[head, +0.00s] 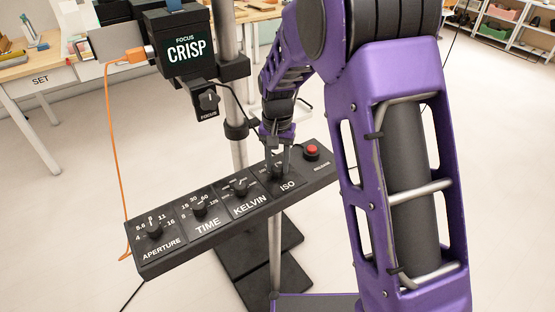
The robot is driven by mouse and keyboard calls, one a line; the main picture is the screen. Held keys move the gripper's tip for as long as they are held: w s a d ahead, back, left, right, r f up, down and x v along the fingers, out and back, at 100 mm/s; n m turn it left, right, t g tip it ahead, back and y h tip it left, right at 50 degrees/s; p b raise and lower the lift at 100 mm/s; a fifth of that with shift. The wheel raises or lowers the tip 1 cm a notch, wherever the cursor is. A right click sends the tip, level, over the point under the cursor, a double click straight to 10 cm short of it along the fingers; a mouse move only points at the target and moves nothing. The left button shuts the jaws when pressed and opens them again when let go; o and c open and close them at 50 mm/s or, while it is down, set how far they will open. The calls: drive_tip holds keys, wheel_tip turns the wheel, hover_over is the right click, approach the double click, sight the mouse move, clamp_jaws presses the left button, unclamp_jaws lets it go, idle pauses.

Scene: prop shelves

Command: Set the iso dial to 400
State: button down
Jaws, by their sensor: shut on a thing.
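The ISO dial (277,172) is the rightmost of the several dials on the black control panel (190,249), above the white ISO label. My gripper (278,167) reaches down from above, and its fingers are shut on the ISO dial. The fingers and wrist cover most of the dial and its numbers, so I cannot read where its pointer stands. The kelvin dial (240,188), time dial (199,208) and aperture dial (154,229) sit in a row to the left.
A red release button (312,150) is close to the right of my gripper. A black box (184,50) reading FOCUS CRISP stands behind the panel on a metal pole, with a small focus knob (208,99) below. An orange cable (108,150) hangs at the left.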

sight(277, 167)
drive_tip(key=m+p, duration=0.1)
drive_tip(key=m, duration=0.3)
drive_tip(key=shift+r+p, duration=0.15)
drive_tip(key=shift+p, duration=0.15)
drive_tip(key=shift+m+p, duration=0.55)
drive_tip(key=shift+m, duration=1.25)
drive_tip(key=shift+c, duration=2.4)
unclamp_jaws()
wheel_tip(277, 167, up, 17)
drive_tip(key=p, duration=0.1)
drive_tip(key=shift+p, duration=0.35)
drive_tip(key=shift+r, duration=0.1)
